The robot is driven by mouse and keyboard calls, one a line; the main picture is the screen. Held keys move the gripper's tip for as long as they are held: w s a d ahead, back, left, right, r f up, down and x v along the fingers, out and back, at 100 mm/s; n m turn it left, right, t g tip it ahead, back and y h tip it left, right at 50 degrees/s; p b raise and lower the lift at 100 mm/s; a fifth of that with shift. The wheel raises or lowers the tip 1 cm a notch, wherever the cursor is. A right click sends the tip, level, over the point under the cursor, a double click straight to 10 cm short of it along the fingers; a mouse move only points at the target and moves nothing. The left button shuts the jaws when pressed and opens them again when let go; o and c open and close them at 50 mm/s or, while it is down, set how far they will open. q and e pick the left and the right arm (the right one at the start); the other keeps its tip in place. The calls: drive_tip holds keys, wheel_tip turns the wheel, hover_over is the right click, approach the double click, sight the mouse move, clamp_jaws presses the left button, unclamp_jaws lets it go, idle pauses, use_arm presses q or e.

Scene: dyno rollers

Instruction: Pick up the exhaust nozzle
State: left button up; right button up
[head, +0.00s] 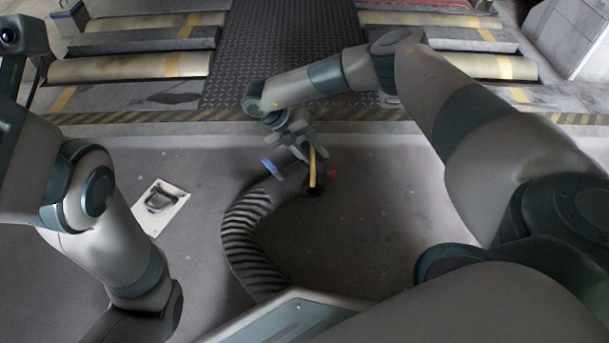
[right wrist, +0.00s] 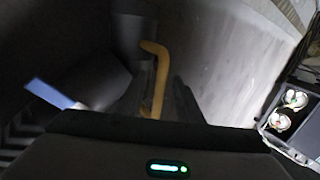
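The exhaust nozzle (head: 291,181) is a dark piece on the end of a ribbed hose on the floor. It has a yellow handle (head: 313,168), a blue tab (head: 271,167) and a red part (head: 332,174). My right gripper (head: 303,153) is over the nozzle, at the handle. In the right wrist view the yellow handle (right wrist: 157,75) stands between the two dark fingers (right wrist: 160,98), which look apart, with a gap beside the handle. The blue tab (right wrist: 48,93) is at the left there. My left gripper is out of the picture.
The ribbed hose (head: 245,232) curves toward me along the grey floor. A pale floor plate with a ring (head: 160,206) lies to the left. Behind are a striped edge (head: 180,116), rollers (head: 130,67) and a dark tread plate (head: 285,50). The floor right of the nozzle is clear.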

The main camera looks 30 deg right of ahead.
clamp_jaws()
idle(1.3)
drive_tip(key=shift+r, duration=0.1)
